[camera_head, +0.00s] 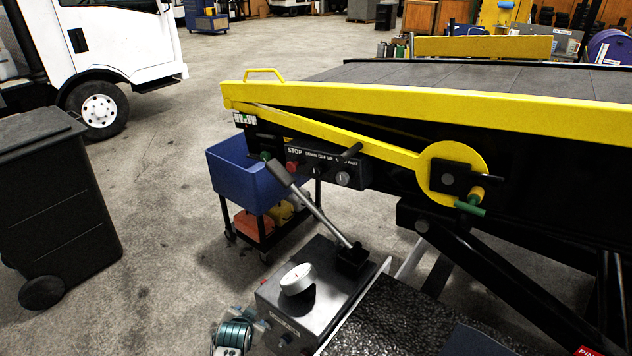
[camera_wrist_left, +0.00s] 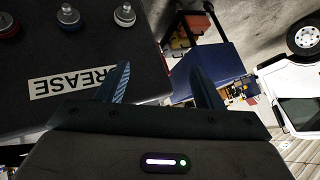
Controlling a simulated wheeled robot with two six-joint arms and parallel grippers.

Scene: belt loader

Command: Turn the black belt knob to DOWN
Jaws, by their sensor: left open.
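The control panel (camera_head: 328,162) is a dark box under the yellow rail in the head view. It has a red STOP button (camera_head: 291,167), a small black knob (camera_head: 318,171) below the DOWN OFF UP lettering, and a silver knob (camera_head: 343,178) under FAST. The black knob is small and dark; I cannot tell which mark it points to. My left gripper (camera_wrist_left: 160,70) is open and empty in the left wrist view. It is beside the dark face with the partly covered GREASE label (camera_wrist_left: 75,82), well below and apart from the panel. My right gripper is not in view.
A black bin (camera_head: 55,200) and white truck (camera_head: 125,40) are at left. Open floor lies between bin and cart.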

